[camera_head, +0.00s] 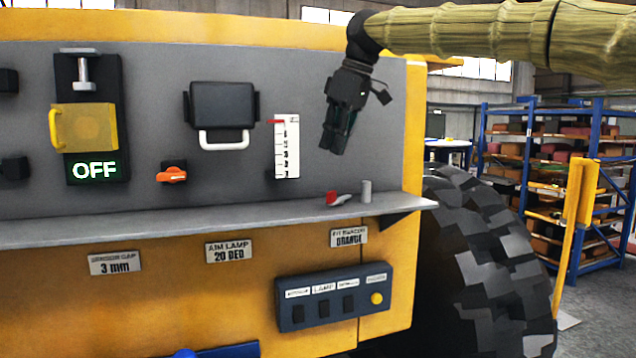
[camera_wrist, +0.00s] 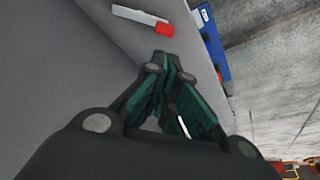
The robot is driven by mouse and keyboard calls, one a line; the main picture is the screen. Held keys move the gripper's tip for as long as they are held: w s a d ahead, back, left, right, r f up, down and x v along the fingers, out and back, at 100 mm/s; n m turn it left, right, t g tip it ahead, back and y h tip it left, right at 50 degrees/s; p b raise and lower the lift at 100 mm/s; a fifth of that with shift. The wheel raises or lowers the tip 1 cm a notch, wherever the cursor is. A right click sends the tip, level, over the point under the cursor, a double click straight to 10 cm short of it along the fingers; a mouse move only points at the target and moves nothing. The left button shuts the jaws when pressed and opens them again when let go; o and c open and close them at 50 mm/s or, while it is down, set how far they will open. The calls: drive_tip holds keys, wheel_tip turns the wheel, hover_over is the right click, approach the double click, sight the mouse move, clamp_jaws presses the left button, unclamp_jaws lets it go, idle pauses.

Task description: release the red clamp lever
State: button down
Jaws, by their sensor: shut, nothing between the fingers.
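A small red-ended lever (camera_head: 336,199) lies on the grey shelf near its right end, beside an upright grey post. In the wrist view, a red tip (camera_wrist: 165,30) on a pale bar, seemingly the same lever, shows above the fingers. My gripper (camera_head: 336,146) points down in front of the grey panel, above the lever and apart from it. Its dark green fingers also show in the wrist view (camera_wrist: 167,72), shut with nothing held. The small size of the lever hides whether it is clamped.
The shelf (camera_head: 240,218) runs along the panel, with the grey post (camera_head: 366,191) near its right end. A white scale (camera_head: 287,146) with a red pointer, an orange knob (camera_head: 172,175) and a black box with a white handle (camera_head: 223,140) project left of my gripper. A large tyre (camera_head: 490,270) stands right.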

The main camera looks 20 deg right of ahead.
drive_tip(key=p+x, duration=0.1)
drive_tip(key=x, duration=0.2)
drive_tip(key=p+x, duration=0.1)
drive_tip(key=x, duration=0.2)
drive_tip(key=p+x, duration=0.2)
drive_tip(key=x, duration=0.1)
drive_tip(key=shift+a, duration=0.35)
drive_tip(key=shift+s+f, duration=0.1)
drive_tip(key=shift+f, duration=0.25)
drive_tip(key=shift+a, duration=0.1)
drive_tip(key=shift+f, duration=0.1)
